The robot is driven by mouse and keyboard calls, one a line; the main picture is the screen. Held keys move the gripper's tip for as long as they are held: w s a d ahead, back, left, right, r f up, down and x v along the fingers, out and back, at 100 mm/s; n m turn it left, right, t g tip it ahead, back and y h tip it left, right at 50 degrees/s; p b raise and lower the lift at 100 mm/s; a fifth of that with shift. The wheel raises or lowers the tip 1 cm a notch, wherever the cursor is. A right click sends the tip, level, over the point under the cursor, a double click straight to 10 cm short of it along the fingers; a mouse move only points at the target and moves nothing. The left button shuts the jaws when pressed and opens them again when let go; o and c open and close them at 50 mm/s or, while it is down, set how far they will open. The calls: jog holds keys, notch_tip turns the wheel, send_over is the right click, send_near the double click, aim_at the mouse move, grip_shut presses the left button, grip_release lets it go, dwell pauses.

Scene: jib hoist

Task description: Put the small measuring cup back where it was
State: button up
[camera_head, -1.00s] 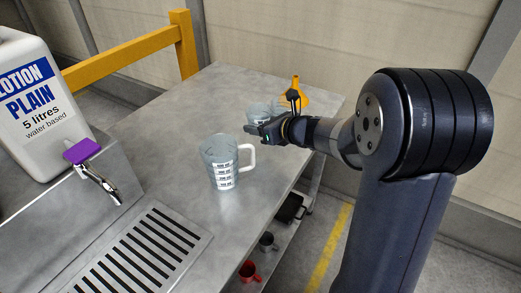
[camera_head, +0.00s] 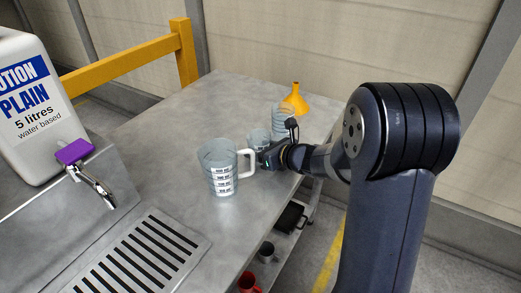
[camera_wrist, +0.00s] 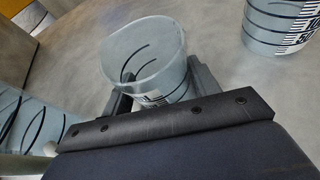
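The small measuring cup (camera_head: 258,138) is clear and upright behind my gripper (camera_head: 268,158) in the head view. In the wrist view the cup (camera_wrist: 150,60) sits between the two fingers of my gripper (camera_wrist: 160,95), which appear to touch its sides low down. My gripper is shut on it, just above or at the table (camera_head: 185,110); I cannot tell which. My gripper hides the cup's lower part in the head view.
A large measuring jug (camera_head: 217,170) with a white handle stands close to the left. A medium cup (camera_head: 280,115) stands behind to the right, by an orange funnel (camera_head: 296,101). A lotion container (camera_head: 30,120) and drain grate (camera_head: 150,255) are at left. The table's right edge is close.

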aim_at(260, 140)
jog(key=o, duration=0.3)
jog(key=shift+r, duration=0.2)
jog(key=p+v, duration=0.1)
jog(key=v, duration=1.1)
jog(key=shift+p, duration=0.4)
jog(key=shift+a, duration=0.1)
jog(key=x, duration=0.4)
jog(key=b+x, duration=0.1)
jog(key=x, duration=0.3)
jog(key=b+x, duration=0.1)
jog(key=x, duration=0.3)
jog(key=shift+f, duration=0.45)
notch_tip(260, 140, up, 3)
jog(key=shift+r+p, duration=0.1)
jog(key=shift+p, duration=0.55)
jog(key=shift+r, duration=0.35)
